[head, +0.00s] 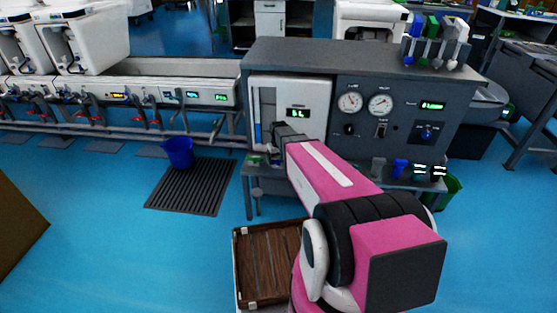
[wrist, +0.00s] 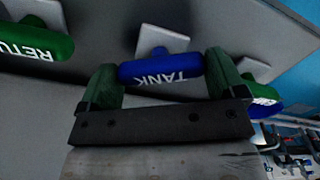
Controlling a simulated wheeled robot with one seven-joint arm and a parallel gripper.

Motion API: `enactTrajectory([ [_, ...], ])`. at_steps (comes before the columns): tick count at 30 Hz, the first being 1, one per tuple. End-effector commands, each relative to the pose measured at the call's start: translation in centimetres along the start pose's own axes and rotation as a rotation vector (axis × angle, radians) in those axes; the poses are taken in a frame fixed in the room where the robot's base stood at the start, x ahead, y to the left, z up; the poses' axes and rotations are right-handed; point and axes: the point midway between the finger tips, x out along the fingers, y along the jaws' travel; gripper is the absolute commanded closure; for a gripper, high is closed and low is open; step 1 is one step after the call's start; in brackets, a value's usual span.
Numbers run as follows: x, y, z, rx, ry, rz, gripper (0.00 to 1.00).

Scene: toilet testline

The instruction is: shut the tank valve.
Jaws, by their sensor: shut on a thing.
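The tank valve is a blue handle (wrist: 160,70) with white TANK lettering, on a pale square plate (wrist: 162,38) in the wrist view. It lies across the picture, between the green fingers of my gripper (wrist: 162,78), which is shut on its two ends. In the head view my gripper (head: 284,134) is at the left front of the grey test bench (head: 350,55). The tank valve is hidden there behind my arm.
A green RETURN handle (wrist: 38,42) is left of the tank valve. Another handle (wrist: 262,104) is partly hidden at right. A blue bucket (head: 178,152) stands by a floor grate (head: 190,190). A wooden-slat crate (head: 268,262) lies below my arm.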

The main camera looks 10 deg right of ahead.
Motion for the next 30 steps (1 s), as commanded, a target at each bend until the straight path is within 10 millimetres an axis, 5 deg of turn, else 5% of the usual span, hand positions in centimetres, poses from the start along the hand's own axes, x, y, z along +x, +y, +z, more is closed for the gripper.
enactTrajectory([
  [15,-0.05,0.01,0.03,0.388,-0.001,0.001,0.34],
  [30,-0.06,0.01,0.03,0.512,-0.001,0.001,0.34],
])
